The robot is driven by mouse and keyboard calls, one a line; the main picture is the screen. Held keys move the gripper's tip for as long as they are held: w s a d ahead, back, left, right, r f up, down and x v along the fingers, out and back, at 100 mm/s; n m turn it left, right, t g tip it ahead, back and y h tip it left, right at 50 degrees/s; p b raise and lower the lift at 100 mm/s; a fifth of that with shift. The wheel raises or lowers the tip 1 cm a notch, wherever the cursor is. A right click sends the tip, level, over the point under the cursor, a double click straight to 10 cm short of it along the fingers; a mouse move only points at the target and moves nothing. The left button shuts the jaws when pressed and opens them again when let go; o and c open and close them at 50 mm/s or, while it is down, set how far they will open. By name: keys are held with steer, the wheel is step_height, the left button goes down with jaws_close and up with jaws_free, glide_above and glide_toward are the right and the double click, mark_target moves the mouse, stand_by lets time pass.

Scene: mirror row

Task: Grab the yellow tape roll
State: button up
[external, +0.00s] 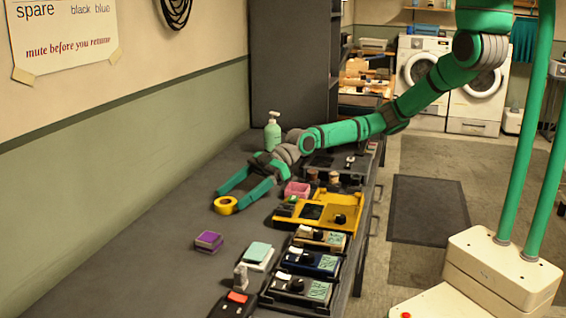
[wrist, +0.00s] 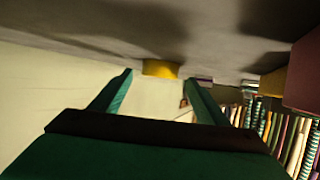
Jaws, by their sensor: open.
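The yellow tape roll (external: 225,205) lies on the grey counter (external: 150,270) in the external view. My gripper (external: 232,195) is low over the counter with its two green fingers spread, and the roll is at or just past the fingertips. In the wrist view the yellow tape roll (wrist: 161,69) shows between and beyond the open fingertips of my gripper (wrist: 158,78). Nothing is held. I cannot tell whether a fingertip touches the roll.
A green pump bottle (external: 272,132) stands behind my gripper. A pink box (external: 297,189) and a yellow tray (external: 345,212) are to its right. A purple block (external: 208,241) lies nearer the camera, beside several dark devices. The counter to the left is clear up to the wall.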

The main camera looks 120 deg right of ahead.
steer(key=shift+x, duration=1)
steer(key=c, duration=1.1)
steer(key=shift+r, duration=0.15)
steer(key=shift+c, duration=0.2)
